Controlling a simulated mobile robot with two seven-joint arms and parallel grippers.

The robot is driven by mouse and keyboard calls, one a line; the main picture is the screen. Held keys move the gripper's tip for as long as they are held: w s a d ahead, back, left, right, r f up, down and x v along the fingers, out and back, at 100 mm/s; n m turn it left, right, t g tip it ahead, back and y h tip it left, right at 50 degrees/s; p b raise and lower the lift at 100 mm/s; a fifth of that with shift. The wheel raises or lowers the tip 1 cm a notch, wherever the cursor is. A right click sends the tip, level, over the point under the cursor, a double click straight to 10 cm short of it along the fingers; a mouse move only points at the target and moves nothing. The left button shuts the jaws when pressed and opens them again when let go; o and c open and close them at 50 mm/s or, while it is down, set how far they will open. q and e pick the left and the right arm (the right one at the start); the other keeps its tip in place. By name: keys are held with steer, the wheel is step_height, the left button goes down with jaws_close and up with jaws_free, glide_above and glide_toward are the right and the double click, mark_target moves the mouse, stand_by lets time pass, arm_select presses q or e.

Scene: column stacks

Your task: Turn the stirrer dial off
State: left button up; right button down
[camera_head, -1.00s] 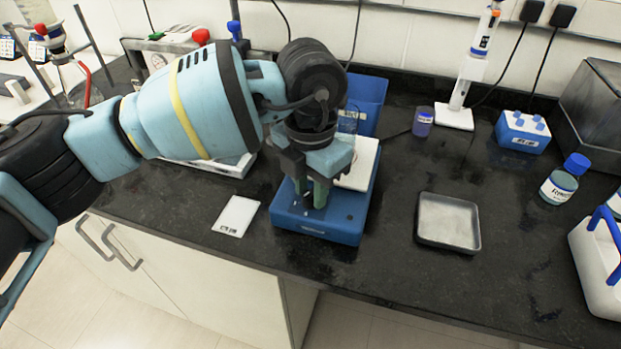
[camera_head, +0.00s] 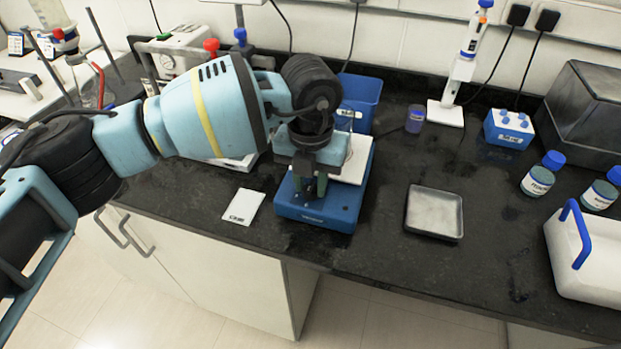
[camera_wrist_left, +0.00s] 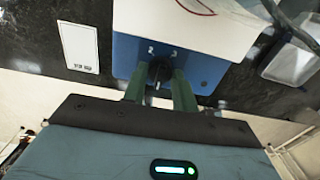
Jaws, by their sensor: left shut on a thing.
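The stirrer (camera_head: 338,213) is a blue box with a white top plate, standing near the counter's front edge; it also shows in the left wrist view (camera_wrist_left: 125,50). Its black dial (camera_wrist_left: 159,70) sits on the blue front panel, with the marks 2 and 3 above it. My left gripper (camera_head: 311,196) comes down on the front of the stirrer. In the left wrist view its green fingers (camera_wrist_left: 160,90) stand on both sides of the dial, shut on it. The dial is hidden by the fingers in the head view. My right gripper is not in view.
A white card (camera_head: 243,206) lies left of the stirrer. A grey tray (camera_head: 434,213) lies to its right with clear counter between. A blue bin (camera_head: 362,98) stands behind. Bottles (camera_head: 543,174) and a white carrier (camera_head: 582,255) stand at the right.

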mark_target(311, 185)
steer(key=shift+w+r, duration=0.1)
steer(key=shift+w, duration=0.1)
arm_select(q)
steer(key=o, duration=1)
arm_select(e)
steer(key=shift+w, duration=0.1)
arm_select(q)
steer(key=shift+r, duration=0.1)
step_height(311, 185, up, 8)
steer(key=shift+f, duration=0.15)
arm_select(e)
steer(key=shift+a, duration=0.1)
arm_select(q)
steer(key=shift+f, duration=0.1)
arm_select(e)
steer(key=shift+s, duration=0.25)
